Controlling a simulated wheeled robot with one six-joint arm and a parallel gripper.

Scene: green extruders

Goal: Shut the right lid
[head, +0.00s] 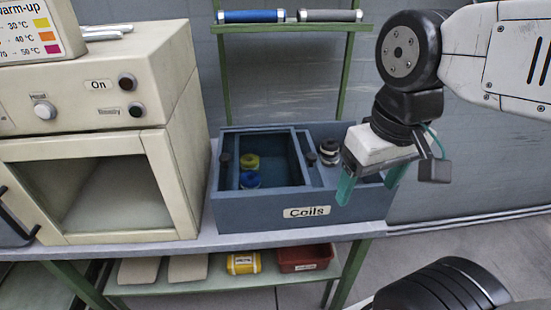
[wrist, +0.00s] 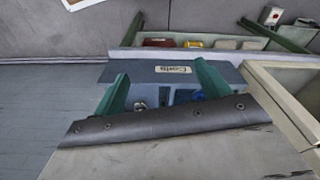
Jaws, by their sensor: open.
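The blue-grey box (head: 262,212) labelled "Coils" stands on the bench, and its front label side also shows in the wrist view (wrist: 145,73). Its left compartment is uncovered, with a yellow coil (head: 251,162) and a blue coil (head: 250,180) inside. A dark and silver coil (head: 329,150) sits in the right part. Dark knobs show at the far left (head: 225,160) and near the middle (head: 310,158). I cannot clearly make out the right lid; my gripper hides part of that side. My gripper (head: 369,182) is open and empty, with green fingers, over the box's right end.
A cream oven-like cabinet (head: 170,105) stands close on the box's left. Behind is a green rack (head: 290,27) holding blue and grey rolls. The lower shelf holds a yellow pack (head: 243,263) and a red bin (head: 306,258). Free floor lies to the right.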

